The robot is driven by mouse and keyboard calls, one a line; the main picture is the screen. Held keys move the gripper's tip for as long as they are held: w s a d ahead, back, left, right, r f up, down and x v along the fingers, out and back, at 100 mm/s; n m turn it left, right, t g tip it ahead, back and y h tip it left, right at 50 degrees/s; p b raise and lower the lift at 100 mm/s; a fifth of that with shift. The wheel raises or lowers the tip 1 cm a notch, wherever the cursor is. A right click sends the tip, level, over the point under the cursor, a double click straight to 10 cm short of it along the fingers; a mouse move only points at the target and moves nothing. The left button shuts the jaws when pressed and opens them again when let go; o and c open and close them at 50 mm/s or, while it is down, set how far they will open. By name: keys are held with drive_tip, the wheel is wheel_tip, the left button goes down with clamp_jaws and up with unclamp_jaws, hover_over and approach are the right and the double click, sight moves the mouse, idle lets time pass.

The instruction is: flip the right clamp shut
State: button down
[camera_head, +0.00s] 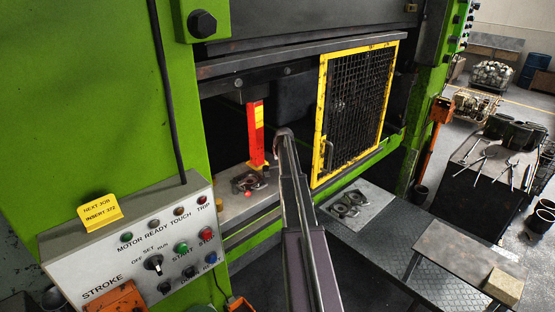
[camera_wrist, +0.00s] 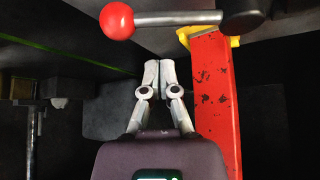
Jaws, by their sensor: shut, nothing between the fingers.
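I cannot tell for certain whether this is the right clamp's handle. In the head view, small dark metal fittings with red tips (camera_head: 247,183) sit on the press bed near a red post. My gripper (camera_wrist: 160,64) is shut and empty, its fingertips together just below the lever in the picture, left of the post. In the head view my arm reaches into the press opening, and its end hides what lies behind it.
The red post (camera_head: 255,135) with a yellow patch stands upright in the opening; it shows close on the right in the wrist view (camera_wrist: 215,100). A yellow-framed mesh guard (camera_head: 356,112) stands right of my arm. The control panel (camera_head: 140,245) is at the left front.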

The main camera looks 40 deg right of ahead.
drive_tip(key=shift+b+x, duration=1.7)
drive_tip(key=shift+x, duration=0.6)
drive_tip(key=shift+s+a+r+p, duration=0.15)
drive_tip(key=shift+s+a+p, duration=0.1)
drive_tip(key=shift+s, duration=0.35)
drive_tip(key=shift+s+a+r+p, duration=0.1)
drive_tip(key=shift+s+a, duration=0.15)
drive_tip(key=shift+s, duration=0.35)
drive_tip(key=shift+s+a+r+p, duration=0.2)
drive_tip(key=shift+s+a, duration=0.1)
drive_tip(key=shift+s, duration=0.25)
drive_tip(key=shift+s+d, duration=0.1)
drive_tip(key=shift+s, duration=0.05)
